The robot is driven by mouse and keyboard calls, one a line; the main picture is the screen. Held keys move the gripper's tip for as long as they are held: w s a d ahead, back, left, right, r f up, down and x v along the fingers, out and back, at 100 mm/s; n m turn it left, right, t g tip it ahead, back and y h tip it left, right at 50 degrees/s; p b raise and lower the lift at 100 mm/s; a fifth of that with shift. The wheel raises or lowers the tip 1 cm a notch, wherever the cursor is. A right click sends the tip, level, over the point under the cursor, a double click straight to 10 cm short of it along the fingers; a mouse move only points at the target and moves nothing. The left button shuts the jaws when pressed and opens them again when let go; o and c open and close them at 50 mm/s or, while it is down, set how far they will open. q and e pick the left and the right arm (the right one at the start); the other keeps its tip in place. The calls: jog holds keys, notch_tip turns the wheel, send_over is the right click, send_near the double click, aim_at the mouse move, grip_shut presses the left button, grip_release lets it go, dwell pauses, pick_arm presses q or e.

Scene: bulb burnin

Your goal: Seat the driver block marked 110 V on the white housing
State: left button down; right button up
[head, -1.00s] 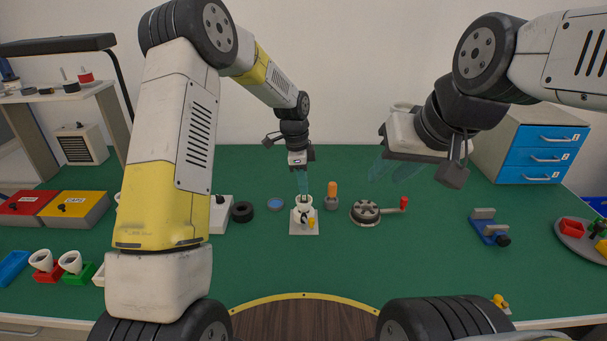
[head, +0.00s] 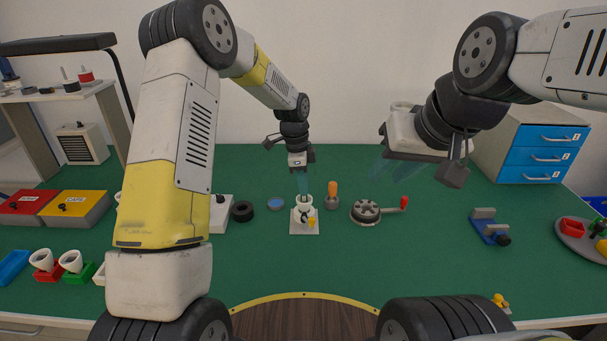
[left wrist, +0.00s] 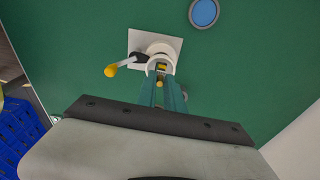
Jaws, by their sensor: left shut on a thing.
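The white housing (head: 296,224) is a round white cup on a square white plate at the middle of the green table. It has a dark lever with a yellow knob (left wrist: 110,71). My left gripper (head: 303,197) points down over the housing, its teal fingers at the cup's mouth. It is shut on a small block (left wrist: 161,68), mostly hidden between the fingers and the rim. I cannot read a 110 V mark or tell whether the block is fully seated. My right gripper (head: 396,168) hangs above the table to the right, fingers apart and empty.
An orange-handled tool (head: 332,192) and a crank reel with a red knob (head: 366,211) stand right of the housing. A blue disc (head: 275,204) and black ring (head: 242,212) lie left. A blue vise (head: 489,228) stands further right. Table in front of the housing is clear.

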pick_arm(q)
jog(key=shift+f, duration=0.95)
dwell(1.1)
jog(key=c, duration=1.4)
grip_release()
jog(key=shift+r, duration=0.1)
jog(key=r, duration=0.5)
jog(key=a+r, duration=0.1)
jog(key=r, duration=0.1)
jog(key=shift+r, duration=0.25)
jog(key=shift+r, duration=0.1)
